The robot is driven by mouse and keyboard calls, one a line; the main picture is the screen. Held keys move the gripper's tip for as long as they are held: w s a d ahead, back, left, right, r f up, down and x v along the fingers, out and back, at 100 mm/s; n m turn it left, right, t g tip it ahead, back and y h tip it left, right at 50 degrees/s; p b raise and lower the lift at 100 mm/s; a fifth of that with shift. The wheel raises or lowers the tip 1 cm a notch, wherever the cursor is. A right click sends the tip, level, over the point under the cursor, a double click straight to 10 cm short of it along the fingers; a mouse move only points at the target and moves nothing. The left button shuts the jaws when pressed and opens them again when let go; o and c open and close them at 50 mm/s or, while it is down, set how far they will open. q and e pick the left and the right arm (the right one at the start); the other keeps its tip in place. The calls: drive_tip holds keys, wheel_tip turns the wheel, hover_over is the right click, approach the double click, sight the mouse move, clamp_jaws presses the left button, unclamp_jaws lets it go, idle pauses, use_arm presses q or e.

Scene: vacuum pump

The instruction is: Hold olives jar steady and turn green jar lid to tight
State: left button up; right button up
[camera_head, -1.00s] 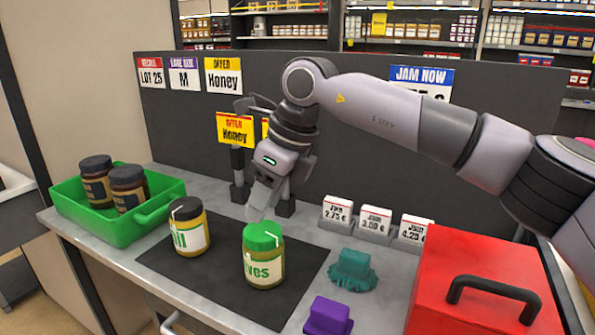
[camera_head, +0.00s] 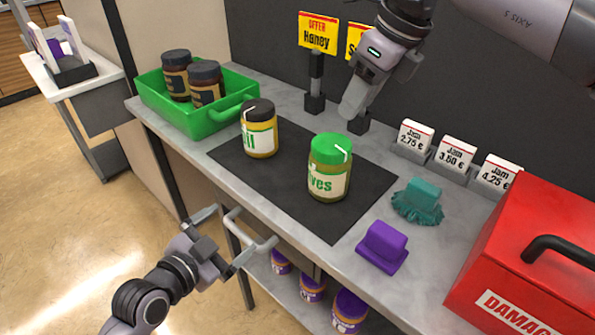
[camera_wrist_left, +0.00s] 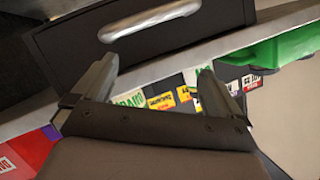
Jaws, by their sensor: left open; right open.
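My left gripper (camera_head: 224,240) is open and empty, low in front of the counter edge. Its spread fingers also show in the left wrist view (camera_wrist_left: 157,75).
A green crate (camera_head: 212,123) with dark-lidded jars stands at the left. A handle (camera_head: 250,232) juts from the counter front near my left gripper. A purple block (camera_head: 381,247), teal brush-like item (camera_head: 418,203), price cards (camera_head: 456,152) and red box (camera_head: 540,255) stand to the right.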

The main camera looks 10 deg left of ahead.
sight(312, 174)
use_arm(q)
drive_tip(key=w+d+r+m+t+h, duration=0.15)
drive_tip(key=w+r+m, duration=0.25)
drive_tip(key=r, duration=0.5)
drive_tip(key=d+g+h, duration=0.1)
drive_tip(key=w+d+n+g, duration=0.1)
drive_tip(key=d, duration=0.1)
drive_tip(key=w+d+g+h, duration=0.1)
drive_tip(key=shift+w+d+f+n+h, duration=0.25)
drive_tip(key=shift+d+n+h, duration=0.05)
drive_tip(key=shift+d+h, duration=0.1)
drive_tip(key=d+g, duration=0.1)
drive_tip(key=d, duration=0.1)
drive_tip(key=d+n+g+h, duration=0.1)
drive_tip(key=d+g, duration=0.1)
drive_tip(key=w+d+r+g, duration=0.1)
drive_tip(key=d, duration=0.1)
drive_tip(key=shift+r+n+g+h, duration=0.1)
drive_tip(key=shift+n+g+h, duration=0.15)
drive_tip(key=shift+n+h, duration=0.1)
drive_tip(key=shift+w+d, duration=0.25)
drive_tip(key=shift+d, duration=0.2)
drive_tip(key=shift+x, duration=3.2)
drive_tip(key=shift+s, duration=0.1)
drive_tip(key=shift+a, duration=0.1)
drive_tip(key=c, duration=1.2)
